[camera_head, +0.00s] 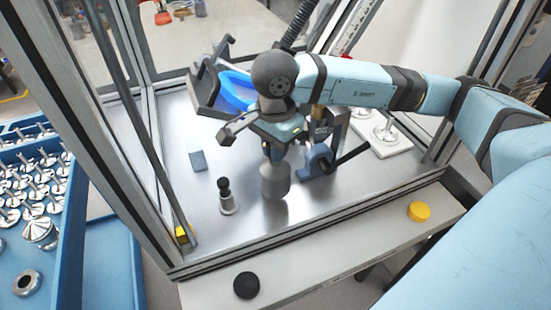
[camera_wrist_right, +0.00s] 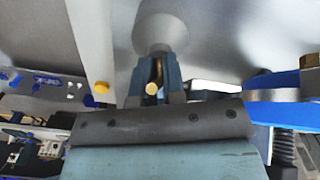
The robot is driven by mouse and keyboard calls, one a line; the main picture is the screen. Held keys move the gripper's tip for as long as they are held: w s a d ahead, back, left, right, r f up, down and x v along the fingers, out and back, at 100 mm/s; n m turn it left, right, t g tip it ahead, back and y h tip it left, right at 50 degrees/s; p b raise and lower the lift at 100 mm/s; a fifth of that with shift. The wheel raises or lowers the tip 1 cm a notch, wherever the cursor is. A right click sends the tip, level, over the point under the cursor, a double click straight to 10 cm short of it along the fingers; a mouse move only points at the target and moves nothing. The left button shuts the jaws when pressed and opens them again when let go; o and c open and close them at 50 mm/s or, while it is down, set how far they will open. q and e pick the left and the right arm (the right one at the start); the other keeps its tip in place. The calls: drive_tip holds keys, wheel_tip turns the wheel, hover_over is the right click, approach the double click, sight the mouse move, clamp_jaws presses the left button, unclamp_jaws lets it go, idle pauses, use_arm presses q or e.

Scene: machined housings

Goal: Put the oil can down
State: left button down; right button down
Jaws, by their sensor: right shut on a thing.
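The oil can (camera_head: 275,181) is a grey, round-bodied can with a narrower top. It is upright below my right gripper (camera_head: 281,143), inside the framed enclosure. My right gripper is shut on the upper part of the can. In the right wrist view, the fingers (camera_wrist_right: 156,80) close around its neck, and the wide grey body (camera_wrist_right: 160,24) shows beyond them. I cannot tell for sure whether the can's base touches the metal floor (camera_head: 245,215). My left gripper is not in view.
A small post with a black knob (camera_head: 226,196) and a blue-grey block (camera_head: 196,158) stand left of the can. A blue clamp with a dark handle (camera_head: 320,160) is close on its right. The front ledge holds a black knob (camera_head: 246,285) and a yellow knob (camera_head: 419,211).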

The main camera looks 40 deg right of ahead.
wheel_tip(320, 180, down, 4)
drive_tip(key=shift+r, duration=0.25)
drive_tip(key=shift+f, duration=0.2)
drive_tip(key=c, duration=1.2)
unclamp_jaws()
drive_tip(key=shift+r, duration=0.1)
